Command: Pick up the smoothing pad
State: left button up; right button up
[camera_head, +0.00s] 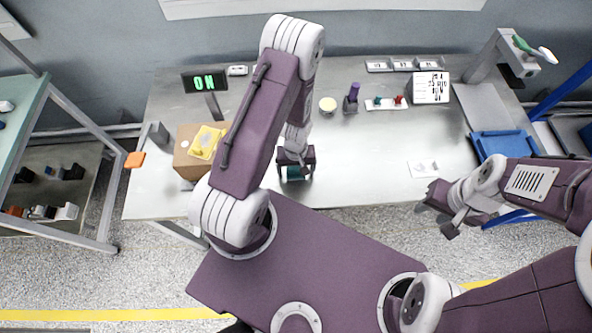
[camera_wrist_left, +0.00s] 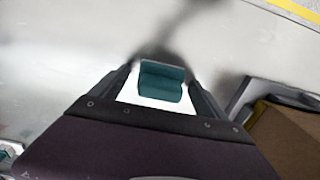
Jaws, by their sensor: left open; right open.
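A teal block with a white part, which looks like the smoothing pad (camera_head: 293,173), is at the front middle of the metal table. In the left wrist view the teal block (camera_wrist_left: 162,82) shows between the two dark fingers. My left gripper (camera_head: 296,163) is open, pointing down with its fingers on either side of the pad. I cannot tell whether the fingers touch it. My right gripper (camera_head: 437,212) is open and empty, off the table's front edge at the right.
A cardboard box (camera_head: 187,160) with a yellow packet (camera_head: 206,141) stands left of my left arm. An ON display (camera_head: 205,82), a cream round item (camera_head: 328,105), a purple item (camera_head: 352,97) and a white sign (camera_head: 431,88) are farther back. A blue tray (camera_head: 503,146) is at the right. The table's middle right is mostly clear.

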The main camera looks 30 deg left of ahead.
pick_arm(q)
jog(key=c, duration=1.5)
jog(key=shift+r, duration=0.65)
notch_tip(320, 180, up, 3)
jog(key=shift+w+r, duration=0.1)
jog(key=w+d+r, duration=0.1)
jog(key=d+r, duration=0.1)
jog(key=d, duration=0.1)
jog(key=w+d+r, duration=0.1)
jog(key=d+r, duration=0.1)
jog(key=d, duration=0.2)
jog(key=w+d+r+b, duration=0.1)
jog(key=d+r, duration=0.1)
jog(key=d, duration=0.2)
jog(key=shift+w+r, duration=0.15)
jog(key=shift+r, duration=0.15)
